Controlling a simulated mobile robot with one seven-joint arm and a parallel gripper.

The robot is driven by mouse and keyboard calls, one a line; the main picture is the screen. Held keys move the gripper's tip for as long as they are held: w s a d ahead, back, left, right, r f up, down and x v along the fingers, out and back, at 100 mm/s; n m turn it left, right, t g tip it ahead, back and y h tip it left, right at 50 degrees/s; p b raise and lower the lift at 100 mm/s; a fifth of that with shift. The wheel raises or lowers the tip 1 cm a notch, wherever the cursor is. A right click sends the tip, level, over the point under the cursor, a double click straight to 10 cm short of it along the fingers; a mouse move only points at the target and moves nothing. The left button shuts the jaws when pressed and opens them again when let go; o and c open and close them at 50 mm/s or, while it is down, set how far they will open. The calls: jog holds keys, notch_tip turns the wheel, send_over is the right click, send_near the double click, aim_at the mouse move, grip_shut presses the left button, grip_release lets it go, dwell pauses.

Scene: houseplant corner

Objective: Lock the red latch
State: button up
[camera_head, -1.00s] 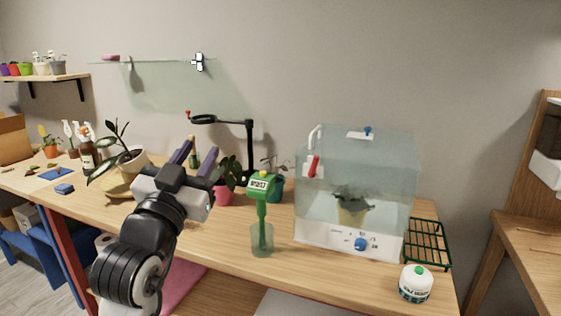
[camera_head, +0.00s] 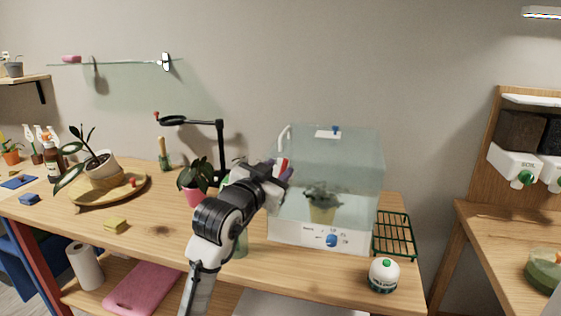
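The red latch (camera_head: 284,162) is on the left side of a clear glass tank (camera_head: 350,165) with a white base, below a white curved handle (camera_head: 284,138). Only a small part of the latch shows; my gripper hides the rest. My gripper (camera_head: 284,172) is at the tank's left side, right at the latch in the picture.
A potted plant (camera_head: 321,205) stands inside the tank. A green wire rack (camera_head: 394,234) and a white jar with a green knob (camera_head: 384,275) are to its right. A pink-potted plant (camera_head: 193,191) and a black lamp (camera_head: 220,150) stand left of my gripper.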

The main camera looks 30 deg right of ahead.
jog(key=shift+x, duration=1.2)
grip_shut()
jog(key=n, duration=0.1)
jog(key=n+p, duration=0.1)
jog(key=n, duration=0.1)
jog(key=shift+w+a, duration=0.4)
grip_release()
jog(key=shift+a, duration=0.1)
